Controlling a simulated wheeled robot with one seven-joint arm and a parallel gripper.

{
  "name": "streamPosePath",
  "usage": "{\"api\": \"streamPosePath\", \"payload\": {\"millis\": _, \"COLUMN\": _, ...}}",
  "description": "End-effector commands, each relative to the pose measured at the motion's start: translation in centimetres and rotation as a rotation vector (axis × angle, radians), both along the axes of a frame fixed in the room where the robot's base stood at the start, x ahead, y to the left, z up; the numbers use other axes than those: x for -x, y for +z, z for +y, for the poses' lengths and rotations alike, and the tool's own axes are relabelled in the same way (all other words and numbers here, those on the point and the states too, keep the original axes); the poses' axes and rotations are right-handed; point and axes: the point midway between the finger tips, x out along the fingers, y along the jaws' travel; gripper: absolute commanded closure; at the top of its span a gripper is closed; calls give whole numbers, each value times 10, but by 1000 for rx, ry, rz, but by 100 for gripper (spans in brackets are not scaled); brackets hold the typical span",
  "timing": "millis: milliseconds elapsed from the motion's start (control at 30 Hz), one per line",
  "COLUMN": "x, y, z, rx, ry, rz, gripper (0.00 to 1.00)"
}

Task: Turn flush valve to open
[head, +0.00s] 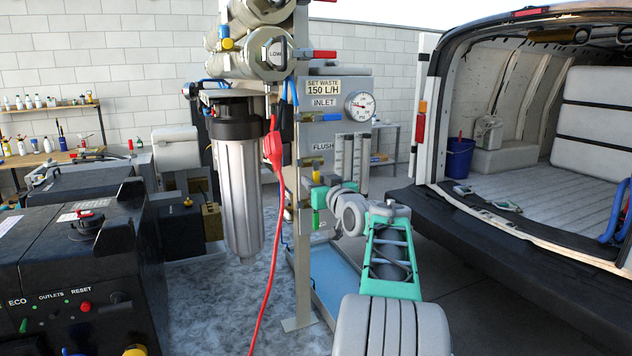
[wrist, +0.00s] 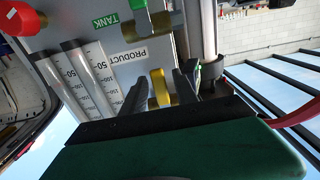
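The flush valve (head: 313,162) is a small brass valve below the FLUSH label on the grey panel (head: 323,128). In the wrist view its yellow handle (wrist: 158,86) lies between the two dark fingers of my gripper (wrist: 162,92). The fingers are apart, one on each side of the handle; I cannot tell whether either touches it. In the head view my gripper (head: 318,192) is in front of the panel, just below the valve, and its fingertips are hard to make out.
A green-handled valve (wrist: 152,22) sits close by, between the PRODUCT and TANK labels. Flow tubes (head: 350,160) stand to the right of the valves. A red cable (head: 268,270) and a filter housing (head: 237,185) hang to the left. An open van (head: 530,170) stands at right.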

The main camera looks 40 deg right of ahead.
Motion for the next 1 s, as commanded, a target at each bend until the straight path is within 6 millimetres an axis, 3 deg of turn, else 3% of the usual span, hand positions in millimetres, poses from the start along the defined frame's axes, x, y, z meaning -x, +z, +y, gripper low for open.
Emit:
{"api": "streamPosePath", "payload": {"millis": 400, "x": 0, "y": 0, "z": 0, "rx": 0, "ry": 0, "rz": 1, "gripper": 100}}
{"api": "streamPosePath", "payload": {"millis": 1000, "x": 0, "y": 0, "z": 0, "rx": 0, "ry": 1, "rz": 1, "gripper": 100}}
